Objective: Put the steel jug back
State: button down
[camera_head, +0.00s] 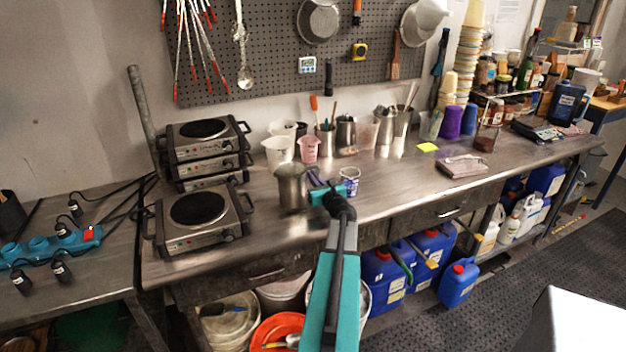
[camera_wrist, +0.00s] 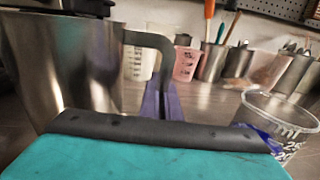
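The steel jug (camera_head: 291,187) is upright at the front of the steel bench, right of the hot plates; I cannot tell whether its base touches the bench. In the wrist view the jug (camera_wrist: 65,65) fills the left side, with its dark strap handle (camera_wrist: 148,39) pointing right. My gripper (camera_head: 317,180) is at the handle side of the jug. In the wrist view its purple fingers (camera_wrist: 152,103) show at the lower part of the handle. The teal gripper body hides their lower part, so whether they are clamped on the handle is unclear.
A clear printed cup (camera_head: 350,182) stands close to the right of my gripper. Stacked hot plates (camera_head: 196,215) are on the left. White and pink beakers (camera_head: 309,149) and steel pots (camera_head: 346,134) line the back. Bare bench (camera_head: 405,185) lies right of the cup.

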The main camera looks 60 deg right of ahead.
jog(key=shift+f, duration=0.55)
jog(key=shift+f, duration=0.1)
jog(key=c, duration=2)
grip_release()
jog(key=b+v, duration=0.2)
jog(key=v, duration=0.7)
jog(key=shift+s+a+b, duration=0.2)
jog(key=shift+a+b, duration=0.05)
jog(key=shift+b, duration=0.05)
jog(key=shift+b+v, duration=0.3)
jog(key=shift+v, duration=0.95)
